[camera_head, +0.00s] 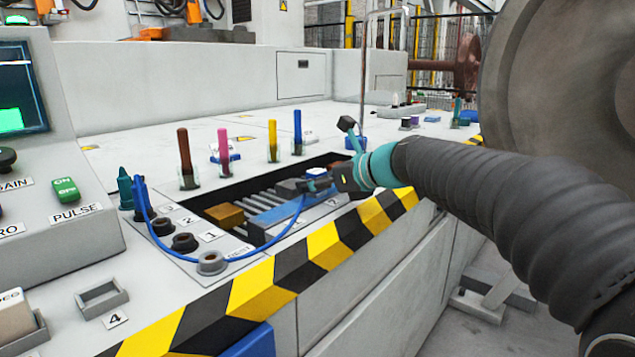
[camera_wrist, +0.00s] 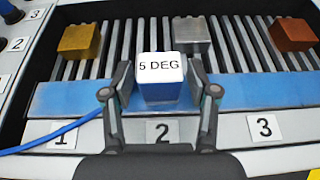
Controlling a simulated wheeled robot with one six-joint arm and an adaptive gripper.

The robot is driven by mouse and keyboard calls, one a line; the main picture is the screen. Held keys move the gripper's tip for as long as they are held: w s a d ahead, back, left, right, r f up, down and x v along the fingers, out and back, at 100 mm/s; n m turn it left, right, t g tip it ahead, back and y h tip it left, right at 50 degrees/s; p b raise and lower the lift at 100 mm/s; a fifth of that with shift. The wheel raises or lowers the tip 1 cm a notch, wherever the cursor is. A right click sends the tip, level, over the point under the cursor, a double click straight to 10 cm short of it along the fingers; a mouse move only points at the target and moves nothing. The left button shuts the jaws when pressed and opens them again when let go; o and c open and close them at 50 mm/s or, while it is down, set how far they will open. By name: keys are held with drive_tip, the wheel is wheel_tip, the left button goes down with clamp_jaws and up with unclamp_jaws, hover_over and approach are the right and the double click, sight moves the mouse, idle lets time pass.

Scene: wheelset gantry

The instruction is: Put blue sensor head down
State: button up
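The blue sensor head (camera_wrist: 158,92) is a small block with a white top marked "5 DEG". In the wrist view it is upright over the blue strip (camera_wrist: 80,97), in line with the label 2. My gripper (camera_wrist: 162,82) has one finger on each side of it, with what looks like a narrow gap on both sides. A blue cable (camera_wrist: 55,143) runs in from the left and passes behind the left finger. In the head view my gripper (camera_head: 322,184) is low over the recessed tray, and the sensor head (camera_head: 317,172) is partly hidden. Contact beneath it is unclear.
Gold (camera_wrist: 82,40), silver (camera_wrist: 193,35) and copper (camera_wrist: 293,35) blocks sit on the slats. Coloured pens (camera_head: 185,158) stand behind the recess. A striped edge (camera_head: 300,262) runs in front. A large wheel (camera_head: 560,85) is at right. An empty holder (camera_head: 102,298) is front left.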

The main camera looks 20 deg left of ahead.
drive_tip(key=shift+r, duration=0.25)
drive_tip(key=p+v, duration=0.1)
drive_tip(key=v, duration=1.1)
drive_tip(key=shift+f+p, duration=0.15)
drive_tip(key=shift+p, duration=0.15)
drive_tip(key=s+d+f+n+h, duration=1.2)
drive_tip(key=s+d+f+n, duration=1)
drive_tip(key=s+d, duration=0.3)
drive_tip(key=shift+s+d+f+n, duration=0.3)
drive_tip(key=shift+d+f, duration=0.25)
drive_tip(key=shift+d, duration=0.1)
wheel_tip(320, 180, up, 7)
drive_tip(key=p, duration=0.6)
drive_tip(key=shift+f+p, duration=0.2)
drive_tip(key=shift+p, duration=0.1)
